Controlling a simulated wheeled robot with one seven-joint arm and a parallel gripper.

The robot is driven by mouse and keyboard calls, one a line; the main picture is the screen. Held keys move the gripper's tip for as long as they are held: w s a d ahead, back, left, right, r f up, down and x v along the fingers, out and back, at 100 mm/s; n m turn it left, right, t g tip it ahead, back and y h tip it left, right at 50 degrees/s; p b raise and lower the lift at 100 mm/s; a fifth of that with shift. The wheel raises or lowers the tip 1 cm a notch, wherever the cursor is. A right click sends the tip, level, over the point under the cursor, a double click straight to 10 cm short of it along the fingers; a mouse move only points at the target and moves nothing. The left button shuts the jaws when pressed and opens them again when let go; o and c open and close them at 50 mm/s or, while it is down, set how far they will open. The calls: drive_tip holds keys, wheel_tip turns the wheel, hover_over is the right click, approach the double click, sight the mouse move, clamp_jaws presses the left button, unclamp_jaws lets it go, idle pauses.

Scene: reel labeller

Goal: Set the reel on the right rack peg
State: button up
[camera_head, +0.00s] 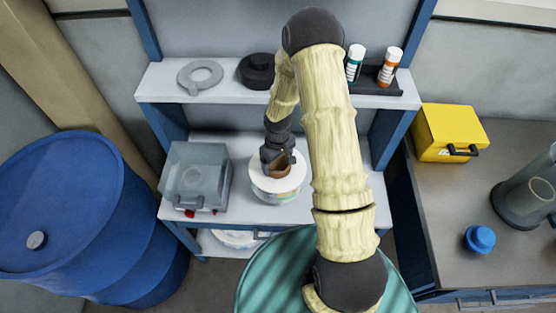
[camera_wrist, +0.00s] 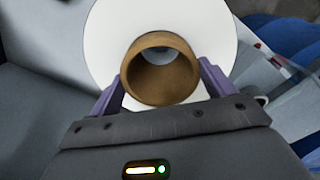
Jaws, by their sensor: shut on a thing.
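The reel (camera_head: 268,187), with a white disc-shaped top, is at the grey bench's middle shelf in the head view. I cannot tell whether it rests on the shelf or is just above it. In the wrist view its white face (camera_wrist: 108,42) surrounds a brown tube-like core (camera_wrist: 160,72). My gripper (camera_head: 277,163) comes down on the reel from above; its purple fingers (camera_wrist: 160,85) are shut on the core, one on each side. My arm hides part of the bench to the right of the reel. I cannot make out a rack peg in either view.
A grey translucent box (camera_head: 195,172) stands left of the reel. The upper shelf (camera_head: 160,82) holds a grey ring (camera_head: 187,77), a black round piece (camera_head: 257,70) and two bottles. A blue drum (camera_head: 75,215) is left; a yellow case (camera_head: 450,132) and blue-capped item (camera_head: 480,239) are right.

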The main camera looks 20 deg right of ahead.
drive_tip(key=m, duration=0.2)
drive_tip(key=f+m, duration=0.1)
drive_tip(key=m, duration=0.2)
drive_tip(key=shift+w+f, duration=0.1)
drive_tip(key=shift+f, duration=0.1)
idle(0.4)
